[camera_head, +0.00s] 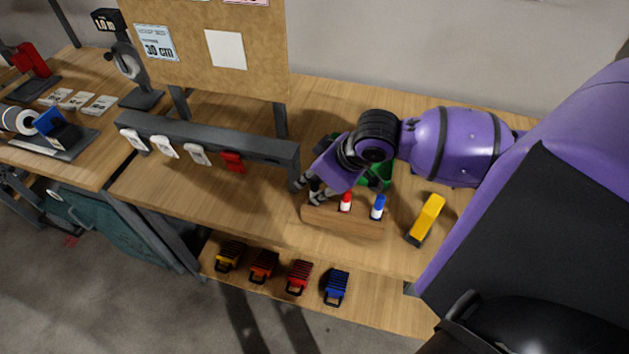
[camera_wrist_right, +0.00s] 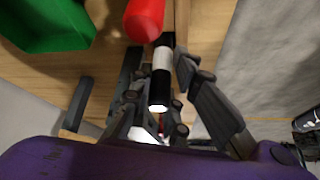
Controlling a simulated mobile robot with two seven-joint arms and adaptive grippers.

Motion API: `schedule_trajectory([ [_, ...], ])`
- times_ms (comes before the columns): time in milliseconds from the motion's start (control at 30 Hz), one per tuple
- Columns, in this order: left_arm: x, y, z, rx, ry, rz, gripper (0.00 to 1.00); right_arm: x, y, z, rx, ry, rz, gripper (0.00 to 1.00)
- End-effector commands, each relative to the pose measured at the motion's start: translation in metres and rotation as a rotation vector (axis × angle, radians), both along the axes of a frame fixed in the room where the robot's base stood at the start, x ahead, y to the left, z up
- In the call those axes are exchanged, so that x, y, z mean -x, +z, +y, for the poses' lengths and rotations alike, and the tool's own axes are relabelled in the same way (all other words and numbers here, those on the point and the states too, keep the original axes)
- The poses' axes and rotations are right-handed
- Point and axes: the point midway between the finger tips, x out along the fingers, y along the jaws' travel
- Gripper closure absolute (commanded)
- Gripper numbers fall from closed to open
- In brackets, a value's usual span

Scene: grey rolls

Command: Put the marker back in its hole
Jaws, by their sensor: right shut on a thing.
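A wooden marker block (camera_head: 340,221) sits at the front edge of the table. A red marker (camera_head: 346,201) and a blue marker (camera_head: 378,207) stand upright in it. My right gripper (camera_head: 307,193) is at the block's left end, its fingers pointing down and left. It is shut on a black marker with a white band (camera_head: 315,186); in the right wrist view the black marker (camera_wrist_right: 160,83) lies between the fingers, with a red cap (camera_wrist_right: 145,18) close by. The fingers hide its lower end, so I cannot tell whether it is in a hole. My left gripper is not in view.
A green bin (camera_head: 380,172) is behind the block, partly hidden by my right arm. A yellow-and-black object (camera_head: 426,219) lies to the right. A grey rail (camera_head: 215,142) with several hanging clips stands left. Several coloured items lie on the lower shelf (camera_head: 378,312).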

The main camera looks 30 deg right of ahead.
Motion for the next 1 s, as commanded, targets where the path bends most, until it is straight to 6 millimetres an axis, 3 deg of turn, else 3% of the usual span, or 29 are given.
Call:
schedule_trajectory([
  [467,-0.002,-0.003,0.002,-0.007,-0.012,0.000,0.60,0.000,-0.013,0.000,0.001,0.000,0.001,1.00],
  [500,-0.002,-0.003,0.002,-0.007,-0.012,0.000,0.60,0.000,-0.012,0.000,0.001,0.000,0.000,0.82],
  [633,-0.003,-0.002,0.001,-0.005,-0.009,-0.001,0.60,0.000,-0.012,0.000,0.001,0.000,-0.001,0.65],
  [1000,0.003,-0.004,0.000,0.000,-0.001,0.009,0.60,0.001,-0.009,-0.001,0.001,0.000,-0.001,0.63],
])
